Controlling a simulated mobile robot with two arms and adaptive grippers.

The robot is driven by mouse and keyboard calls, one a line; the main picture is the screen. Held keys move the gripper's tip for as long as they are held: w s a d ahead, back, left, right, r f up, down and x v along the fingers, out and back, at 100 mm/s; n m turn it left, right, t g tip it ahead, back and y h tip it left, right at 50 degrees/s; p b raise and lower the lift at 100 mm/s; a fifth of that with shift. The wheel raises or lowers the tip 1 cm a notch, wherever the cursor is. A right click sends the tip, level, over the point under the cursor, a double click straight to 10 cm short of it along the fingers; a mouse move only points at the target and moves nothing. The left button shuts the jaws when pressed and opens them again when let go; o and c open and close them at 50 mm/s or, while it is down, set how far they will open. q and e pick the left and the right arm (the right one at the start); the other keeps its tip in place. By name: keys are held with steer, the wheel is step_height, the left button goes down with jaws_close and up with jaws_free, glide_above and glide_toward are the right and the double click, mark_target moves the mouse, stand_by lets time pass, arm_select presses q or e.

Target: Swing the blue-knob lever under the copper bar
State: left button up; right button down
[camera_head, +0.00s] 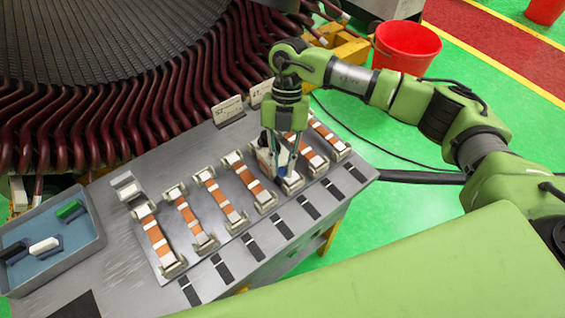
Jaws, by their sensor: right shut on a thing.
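My right gripper (279,160) points down over the metal fixture plate and is shut on a small blue knob (283,158). The knob belongs to a lever that is mostly hidden by the fingers. The gripper stands over one of several orange copper bars held between pale end clamps; the bar under it is largely covered. A neighbouring copper bar (306,152) lies to its right and another copper bar (250,183) to its left. Whether the lever is under the bar cannot be told. My left gripper is not in view.
A grey-blue tray (98,238) with a green and a white piece stands at the left. Dark red stator coils (70,130) rise behind the table. Small white label cards (228,110) stand behind the bars. A red bucket (406,47) is on the green floor.

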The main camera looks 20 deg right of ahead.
steer(key=shift+w+d+f+n+h+b, duration=0.15)
steer(key=shift+n+h+b, duration=0.15)
steer(key=shift+n+b, duration=0.55)
steer(key=n+b, duration=0.2)
steer(key=w+n+h+b, duration=0.1)
steer(key=b, duration=0.1)
steer(key=d+n+h+b, duration=0.1)
steer(key=n+b, duration=0.1)
steer(key=b, duration=0.1)
steer(key=shift+w+d+n, duration=0.1)
steer(key=shift+w+n, duration=0.15)
steer(key=shift+n, duration=0.1)
steer(key=n+b, duration=0.1)
steer(key=n+h, duration=0.1)
steer(key=shift+w+d+n+b, duration=0.15)
steer(key=shift+w+n+b, duration=0.15)
steer(key=shift+w+b, duration=0.05)
steer(key=shift+w+r+n+t+h+b, duration=0.1)
steer(key=shift+w+n+t+h+b, duration=0.3)
steer(key=shift+n, duration=0.7)
steer(key=shift+w+r+n+t+h+b, duration=0.1)
steer(key=shift+w+n+t+h+b, duration=0.25)
steer(key=shift+n, duration=0.75)
steer(key=c, duration=2)
jaws_free()
steer(key=shift+o, duration=0.2)
